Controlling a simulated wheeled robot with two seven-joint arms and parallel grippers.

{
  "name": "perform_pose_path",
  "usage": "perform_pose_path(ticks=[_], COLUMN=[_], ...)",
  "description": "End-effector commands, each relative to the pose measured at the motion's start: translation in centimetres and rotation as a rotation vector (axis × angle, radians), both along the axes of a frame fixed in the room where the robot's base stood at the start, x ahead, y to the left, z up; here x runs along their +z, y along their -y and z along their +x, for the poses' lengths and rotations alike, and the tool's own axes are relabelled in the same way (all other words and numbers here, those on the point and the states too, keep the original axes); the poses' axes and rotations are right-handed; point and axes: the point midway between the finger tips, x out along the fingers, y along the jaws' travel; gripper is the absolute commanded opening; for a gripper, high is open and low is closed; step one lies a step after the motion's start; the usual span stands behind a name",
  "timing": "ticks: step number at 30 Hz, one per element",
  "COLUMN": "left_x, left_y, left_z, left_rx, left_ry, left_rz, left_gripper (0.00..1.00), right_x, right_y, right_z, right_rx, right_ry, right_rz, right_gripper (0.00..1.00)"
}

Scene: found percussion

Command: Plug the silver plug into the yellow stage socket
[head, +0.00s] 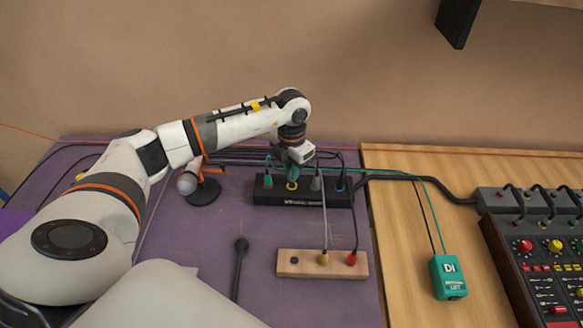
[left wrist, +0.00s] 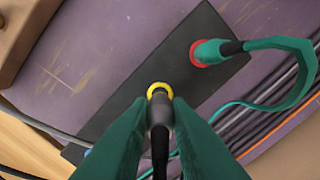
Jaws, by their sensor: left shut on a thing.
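The black stage box (head: 300,199) lies on the purple cloth and fills the middle of the left wrist view (left wrist: 115,125). Its yellow stage socket (head: 291,185) shows as a yellow ring (left wrist: 160,86) in the left wrist view. My left gripper (head: 292,170) points down over this socket. Its green fingers (left wrist: 160,108) are shut on the grey silver plug (left wrist: 160,112), whose dark cable runs back between them. The plug's front end meets the yellow ring; how deep it sits is hidden. My right gripper is out of view.
A teal plug (left wrist: 212,52) sits in the red-ringed socket beside it. A wooden block (head: 310,270) with yellow and red plugs lies in front. A teal DI box (head: 449,278) and a mixer (head: 540,265) stand on the right. Cables run behind the box.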

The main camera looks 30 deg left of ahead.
Motion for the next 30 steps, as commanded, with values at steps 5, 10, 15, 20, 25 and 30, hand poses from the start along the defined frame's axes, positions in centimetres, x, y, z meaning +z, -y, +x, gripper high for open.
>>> perform_pose_path(ticks=[5,10,15,20,25,30], left_x=[-0.3,-0.8,-1.2,-1.6,-2.0,-2.5], left_y=[0.0,0.0,0.0,0.0,0.0,0.0], left_z=[0.0,0.0,0.0,0.0,0.0,0.0], left_rx=[0.0,0.0,0.0,0.0,0.0,0.0], left_ry=[0.0,0.0,-0.001,-0.001,-0.001,-0.002], left_rz=[0.0,0.0,0.0,0.0,0.0,0.0], left_gripper=[0.0,0.0,0.0,0.0,0.0,0.0], right_x=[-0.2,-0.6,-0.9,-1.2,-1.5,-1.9], right_y=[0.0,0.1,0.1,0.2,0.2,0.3], right_z=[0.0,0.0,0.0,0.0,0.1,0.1], right_rx=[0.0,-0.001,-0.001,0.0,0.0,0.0], right_ry=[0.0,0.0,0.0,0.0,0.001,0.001], right_rz=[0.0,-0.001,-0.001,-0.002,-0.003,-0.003], right_gripper=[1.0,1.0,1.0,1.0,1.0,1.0])
